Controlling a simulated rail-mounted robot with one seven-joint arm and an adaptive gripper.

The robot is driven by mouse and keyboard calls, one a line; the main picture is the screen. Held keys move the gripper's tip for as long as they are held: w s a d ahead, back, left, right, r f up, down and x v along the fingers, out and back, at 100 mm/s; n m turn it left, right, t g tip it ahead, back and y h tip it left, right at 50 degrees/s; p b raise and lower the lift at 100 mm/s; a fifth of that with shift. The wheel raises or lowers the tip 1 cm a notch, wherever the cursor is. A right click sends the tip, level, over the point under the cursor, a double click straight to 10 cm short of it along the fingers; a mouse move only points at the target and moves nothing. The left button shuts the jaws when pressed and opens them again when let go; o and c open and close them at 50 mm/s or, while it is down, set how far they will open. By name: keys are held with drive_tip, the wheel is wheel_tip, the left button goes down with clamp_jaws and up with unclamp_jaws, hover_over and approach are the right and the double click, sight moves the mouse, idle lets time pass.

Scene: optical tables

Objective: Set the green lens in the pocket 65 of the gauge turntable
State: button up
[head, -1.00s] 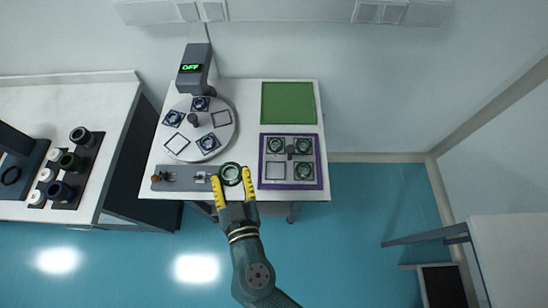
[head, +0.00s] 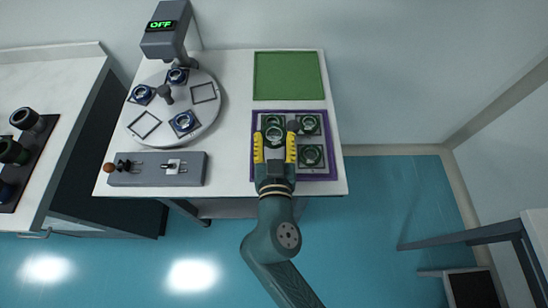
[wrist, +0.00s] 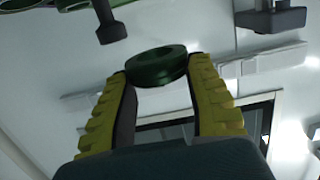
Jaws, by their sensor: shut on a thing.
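My gripper (head: 274,148) is shut on a green lens (head: 274,134), a ring with a clear middle. It holds the lens over the left part of the purple-rimmed tray (head: 330,111); the height above it is hard to tell. The wrist view shows the same lens (wrist: 157,66) between the yellow fingertips. The round gauge turntable (head: 172,108) stands at left, with three blue lenses in square pockets and two visible empty pockets, one at right (head: 204,93) and one at front left (head: 145,125). No pocket numbers are readable.
A grey gauge head (head: 165,42) reading OFF overhangs the turntable's back. A grey control box (head: 155,169) lies in front of the turntable. The tray holds more green lenses and a dark central knob (head: 293,126). A green mat (head: 287,75) behind is bare.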

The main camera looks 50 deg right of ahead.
wheel_tip(320, 180, down, 10)
drive_tip(key=b, duration=0.4)
drive_tip(key=shift+r, duration=0.1)
drive_tip(key=shift+f+b, duration=0.3)
drive_tip(key=shift+b, duration=0.1)
drive_tip(key=o, duration=1.1)
drive_tip(key=shift+p, duration=0.35)
drive_tip(key=shift+s+a+p, duration=0.1)
drive_tip(key=shift+s+p, duration=0.05)
drive_tip(key=shift+p, duration=0.15)
drive_tip(key=p+v, duration=0.1)
drive_tip(key=v, duration=1.5)
drive_tip(key=shift+a, duration=0.25)
